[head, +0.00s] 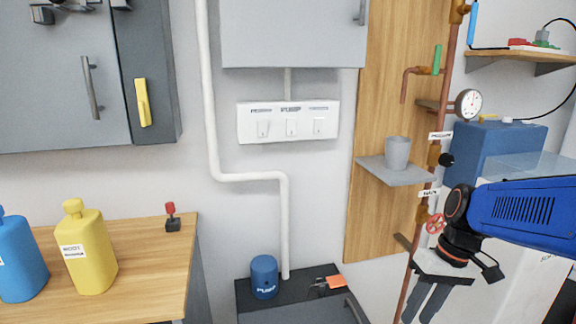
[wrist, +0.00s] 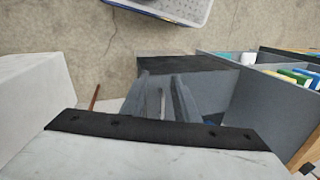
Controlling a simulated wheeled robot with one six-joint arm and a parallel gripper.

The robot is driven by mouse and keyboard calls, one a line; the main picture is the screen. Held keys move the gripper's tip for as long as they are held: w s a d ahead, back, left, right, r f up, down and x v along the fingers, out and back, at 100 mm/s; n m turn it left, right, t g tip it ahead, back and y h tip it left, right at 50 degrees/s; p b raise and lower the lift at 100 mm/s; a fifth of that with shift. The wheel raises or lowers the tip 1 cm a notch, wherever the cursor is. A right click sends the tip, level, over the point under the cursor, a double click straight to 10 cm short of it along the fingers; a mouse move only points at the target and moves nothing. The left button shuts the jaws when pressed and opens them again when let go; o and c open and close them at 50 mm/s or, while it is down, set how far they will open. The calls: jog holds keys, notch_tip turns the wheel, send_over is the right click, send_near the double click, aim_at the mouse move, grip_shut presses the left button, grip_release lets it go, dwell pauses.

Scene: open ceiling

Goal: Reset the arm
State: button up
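My arm, with a blue link, reaches in from the right in the head view. My gripper (head: 422,308) hangs at its end, pointing down near the lower edge, in front of the copper pipe and the white wall. Its two grey fingers look slightly apart, with nothing seen between them. In the wrist view my gripper (wrist: 160,80) shows two grey fingers with a narrow gap and no object held. The fingertips are partly cut off in the head view.
A red valve wheel (head: 436,223) and the copper pipe (head: 440,120) are close beside my wrist. A grey shelf (head: 385,176) holds a grey cup (head: 397,152). A dark cabinet top (head: 245,298) bears a blue pump (head: 264,277). A wooden counter (head: 150,270) with bottles stands left.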

jog(key=s+r+m+t+h, duration=0.1)
jog(key=s+r+t+h, duration=0.1)
jog(key=s+t, duration=0.3)
jog(key=shift+s+d+r+h, duration=0.3)
jog(key=shift+s+h, duration=0.2)
jog(key=shift+s, duration=0.85)
dwell(0.7)
